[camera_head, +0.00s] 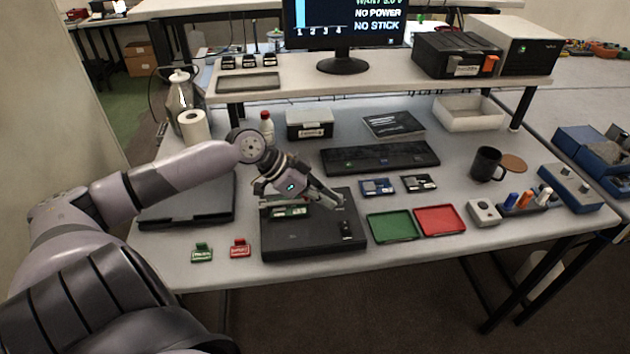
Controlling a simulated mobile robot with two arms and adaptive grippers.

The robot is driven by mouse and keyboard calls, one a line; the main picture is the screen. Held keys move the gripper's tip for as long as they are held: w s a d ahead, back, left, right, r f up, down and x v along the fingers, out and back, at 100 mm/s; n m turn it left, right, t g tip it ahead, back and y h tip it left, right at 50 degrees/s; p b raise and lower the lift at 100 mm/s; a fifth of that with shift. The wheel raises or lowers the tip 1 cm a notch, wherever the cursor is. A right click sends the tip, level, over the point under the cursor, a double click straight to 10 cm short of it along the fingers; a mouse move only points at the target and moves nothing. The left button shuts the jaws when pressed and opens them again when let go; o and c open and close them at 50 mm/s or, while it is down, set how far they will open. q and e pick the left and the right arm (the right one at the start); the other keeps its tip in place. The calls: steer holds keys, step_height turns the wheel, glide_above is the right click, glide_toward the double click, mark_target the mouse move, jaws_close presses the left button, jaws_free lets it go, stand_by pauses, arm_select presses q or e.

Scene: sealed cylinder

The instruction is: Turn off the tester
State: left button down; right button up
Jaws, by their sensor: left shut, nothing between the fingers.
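The tester appears to be the flat black box (300,243) at the front middle of the table. A small control column (346,232) sits at its right side; whether the switch is on or off is too small to tell. A green board-like piece (290,211) lies in its upper left part, partly under my arm. My left gripper (338,201) is shut and empty. Its fingertips point down and right, over the back right part of the box, just behind the controls; I cannot tell whether they touch it. The monitor (345,30) reads "NO POWER" and "NO STICK". My right gripper is out of view.
A green tray (393,226) and a red tray (440,221) lie right of the box. A keyboard (380,158) is behind it. Green (202,253) and red (240,249) labels stand front left. A mug (486,164) and a pen holder (528,203) are at the right.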

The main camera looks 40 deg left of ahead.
arm_select(q)
steer(key=shift+d+v, duration=0.25)
steer(key=shift+v, duration=1.45)
steer(key=shift+s, duration=0.15)
steer(key=shift+s, duration=0.1)
